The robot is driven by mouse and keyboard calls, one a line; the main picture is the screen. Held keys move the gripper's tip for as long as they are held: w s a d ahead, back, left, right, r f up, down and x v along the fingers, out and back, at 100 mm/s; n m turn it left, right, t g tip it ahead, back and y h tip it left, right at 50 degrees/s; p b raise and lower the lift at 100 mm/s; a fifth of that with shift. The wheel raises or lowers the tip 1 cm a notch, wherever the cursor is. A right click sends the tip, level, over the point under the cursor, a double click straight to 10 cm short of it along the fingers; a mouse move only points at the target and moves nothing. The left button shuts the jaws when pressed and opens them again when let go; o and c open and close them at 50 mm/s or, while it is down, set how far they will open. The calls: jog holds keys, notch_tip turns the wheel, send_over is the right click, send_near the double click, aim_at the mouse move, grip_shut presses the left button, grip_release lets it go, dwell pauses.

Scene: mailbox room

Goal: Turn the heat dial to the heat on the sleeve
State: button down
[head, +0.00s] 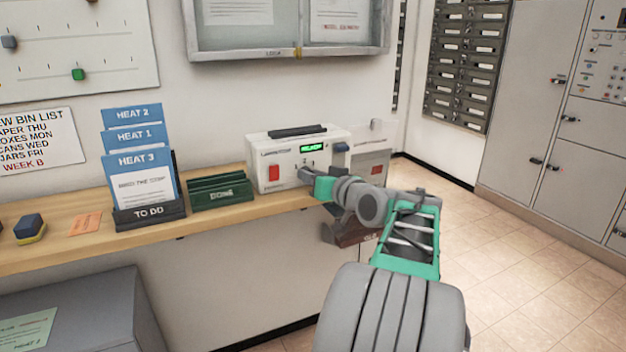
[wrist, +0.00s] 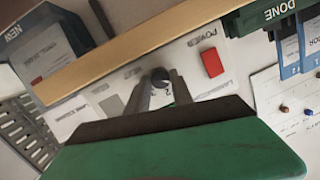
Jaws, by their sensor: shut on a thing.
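The white laminator (head: 265,160) stands on the wooden shelf, with a small lit green display and a red power switch (head: 273,173). The heat dial (wrist: 160,76) is a small dark round knob on its front, between my fingertips in the wrist view. My gripper (head: 306,174) is at the laminator front and shut on the dial; it hides the dial in the head view. Small scale numbers show beside the dial, but the pointer's setting cannot be read. Blue sleeves stand in the TO DO holder (head: 150,216); the front sleeve (head: 142,165) reads HEAT 3, with HEAT 1 and HEAT 2 behind.
A dark green DONE holder (head: 218,192) stands between the TO DO holder and the laminator. The shelf edge (head: 230,213) runs just below my gripper. A blue-and-yellow block (head: 30,229) and an orange note (head: 85,223) lie at the left. The tiled floor at right is clear.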

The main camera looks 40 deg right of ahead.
jog(key=shift+f, duration=0.1)
jog(key=c, duration=1.4)
grip_release()
jog(key=shift+s, duration=0.1)
jog(key=p+v, duration=0.1)
jog(key=v, duration=0.6)
jog(key=shift+s, duration=0.35)
